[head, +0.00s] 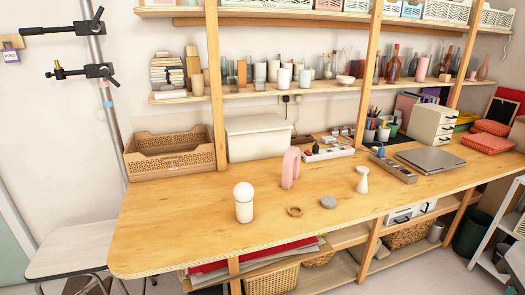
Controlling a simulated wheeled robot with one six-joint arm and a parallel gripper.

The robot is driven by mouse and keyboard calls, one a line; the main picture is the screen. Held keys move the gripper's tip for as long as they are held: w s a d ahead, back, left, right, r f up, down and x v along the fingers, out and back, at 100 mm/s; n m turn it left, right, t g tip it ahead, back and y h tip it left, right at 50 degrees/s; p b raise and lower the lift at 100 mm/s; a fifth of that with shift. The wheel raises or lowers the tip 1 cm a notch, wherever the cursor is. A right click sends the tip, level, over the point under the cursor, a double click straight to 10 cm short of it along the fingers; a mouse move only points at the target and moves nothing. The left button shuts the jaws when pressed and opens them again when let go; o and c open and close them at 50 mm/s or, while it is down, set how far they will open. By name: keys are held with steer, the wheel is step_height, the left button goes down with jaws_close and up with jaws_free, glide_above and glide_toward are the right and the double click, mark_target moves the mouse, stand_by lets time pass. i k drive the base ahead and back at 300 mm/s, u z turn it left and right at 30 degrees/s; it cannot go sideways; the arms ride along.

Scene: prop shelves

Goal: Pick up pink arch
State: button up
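The pink arch (290,168) stands upright on the wooden table (165,225), near the middle and toward the back. It looks like a narrow upside-down U seen at an angle. No other thing touches it that I can see, and its front is unobstructed. My gripper is not in this view.
A white globe lamp (244,203) stands front left of the arch. A wooden ring (294,211), grey disc (328,202) and white hourglass-shaped piece (362,180) lie in front and right. A cream box (258,138) stands behind. The table's left part is clear.

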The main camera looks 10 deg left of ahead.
mark_target(291, 167)
steer(key=u, duration=0.3)
steer(key=i, duration=1.45)
steer(key=u, duration=0.3)
